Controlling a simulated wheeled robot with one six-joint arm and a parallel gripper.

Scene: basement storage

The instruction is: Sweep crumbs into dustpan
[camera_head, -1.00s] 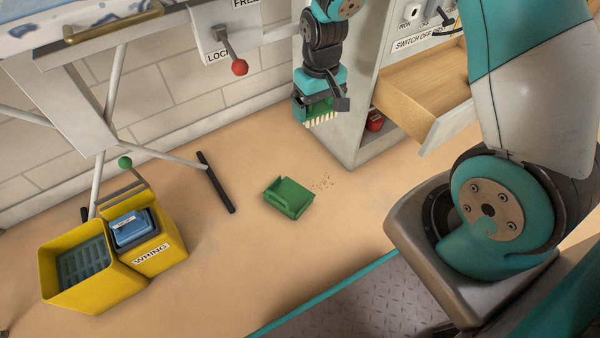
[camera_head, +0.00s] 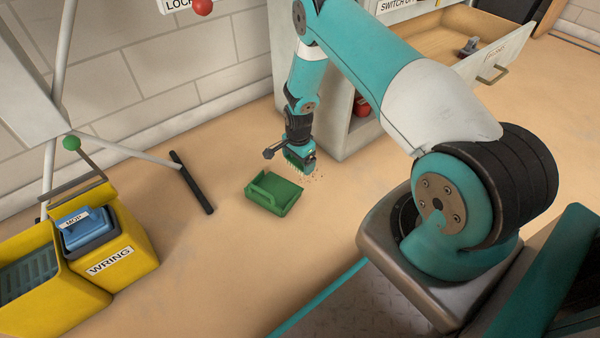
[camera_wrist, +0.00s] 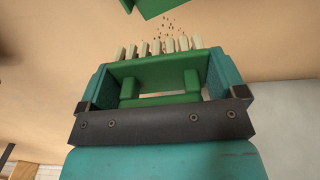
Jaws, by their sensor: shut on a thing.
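My gripper (camera_head: 300,157) is shut on a green brush (camera_wrist: 158,68) with a row of cream bristles. In the wrist view the brush sits between the two teal fingers, bristles pointing away from the wrist. In the head view the brush is low, at or just above the floor; I cannot tell whether the bristles touch it. A green dustpan (camera_head: 274,194) lies on the floor just in front and left of the brush. The dustpan's edge (camera_wrist: 150,6) shows at the top there.
A yellow mop bucket (camera_head: 128,262) with a WRING label stands at the left. A grey cabinet (camera_head: 345,140) with an open drawer (camera_head: 480,65) rises behind the arm.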

